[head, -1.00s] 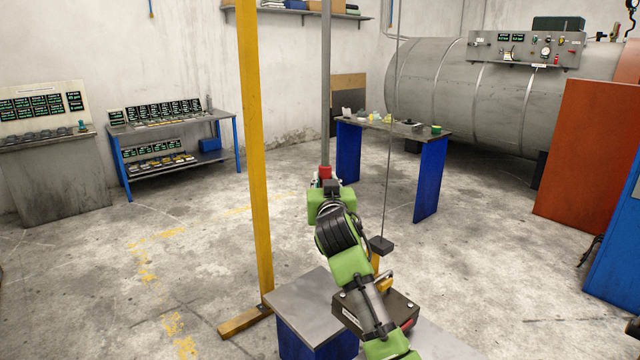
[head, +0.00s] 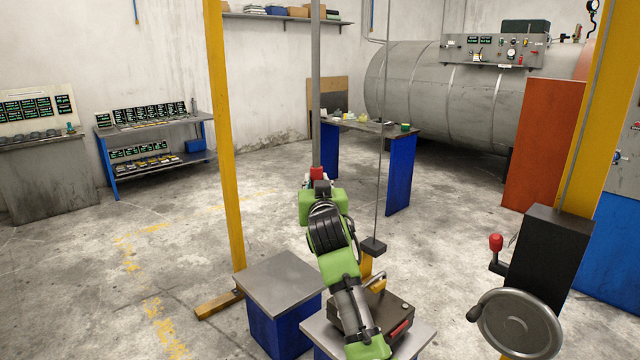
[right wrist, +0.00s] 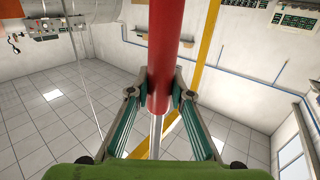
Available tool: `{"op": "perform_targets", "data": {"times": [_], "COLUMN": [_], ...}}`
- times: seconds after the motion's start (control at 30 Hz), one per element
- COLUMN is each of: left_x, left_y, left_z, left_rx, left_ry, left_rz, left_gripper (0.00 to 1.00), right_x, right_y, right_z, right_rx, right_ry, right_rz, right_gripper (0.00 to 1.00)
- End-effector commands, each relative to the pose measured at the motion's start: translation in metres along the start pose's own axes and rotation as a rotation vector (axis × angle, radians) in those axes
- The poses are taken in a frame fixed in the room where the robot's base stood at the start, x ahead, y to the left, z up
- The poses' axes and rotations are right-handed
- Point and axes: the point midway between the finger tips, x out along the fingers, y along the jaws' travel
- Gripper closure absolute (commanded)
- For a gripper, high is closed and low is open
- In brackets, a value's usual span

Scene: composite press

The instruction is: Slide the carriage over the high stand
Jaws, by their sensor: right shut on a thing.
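My right gripper (head: 318,184) is shut on the red grip (head: 317,172) at the lower end of a long grey pole (head: 316,90). In the right wrist view the red grip (right wrist: 172,45) stands between both fingers. The carriage and overhead beam are out of the head view. A thin cable (head: 385,130) hangs down to a black block (head: 373,247) with a yellow hook below. Beneath it is a dark box (head: 385,312), partly hidden by my arm; I cannot tell whether it touches the grey-topped stand (head: 425,340) under it. Another blue stand (head: 280,280) is bare. My left gripper is not in view.
A yellow post (head: 222,140) rises left of the stands. A second yellow post (head: 595,120) at right carries a winch with a handwheel (head: 518,325). A workbench (head: 370,127) and a large grey cylinder (head: 450,95) stand behind. Open floor lies between.

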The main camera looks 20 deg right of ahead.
Motion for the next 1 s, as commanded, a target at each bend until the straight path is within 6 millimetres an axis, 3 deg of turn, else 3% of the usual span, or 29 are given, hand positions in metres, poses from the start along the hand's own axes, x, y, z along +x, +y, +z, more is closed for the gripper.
{"op": "perform_targets", "data": {"times": [0.2, 0.4, 0.43, 0.5, 0.83, 1.0], "left_x": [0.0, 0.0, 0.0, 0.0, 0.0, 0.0], "left_y": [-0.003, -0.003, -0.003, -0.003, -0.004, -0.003], "left_z": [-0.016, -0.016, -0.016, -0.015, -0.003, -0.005], "left_rx": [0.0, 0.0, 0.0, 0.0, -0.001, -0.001], "left_ry": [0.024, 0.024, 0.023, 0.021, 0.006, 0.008], "left_rz": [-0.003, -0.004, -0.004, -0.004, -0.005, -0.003], "left_gripper": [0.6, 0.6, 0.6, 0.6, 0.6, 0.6], "right_x": [-0.001, -0.001, -0.001, -0.001, -0.001, -0.014], "right_y": [-0.001, 0.0, 0.0, 0.0, 0.0, 0.0], "right_z": [-0.005, -0.003, -0.002, -0.002, -0.002, -0.002], "right_rx": [0.002, 0.0, 0.0, 0.0, 0.0, 0.001], "right_ry": [0.01, 0.006, 0.006, 0.006, 0.006, 0.006], "right_rz": [-0.002, 0.0, 0.0, 0.0, 0.0, -0.001], "right_gripper": [1.0, 1.0, 0.72, 0.62, 0.62, 0.62]}}
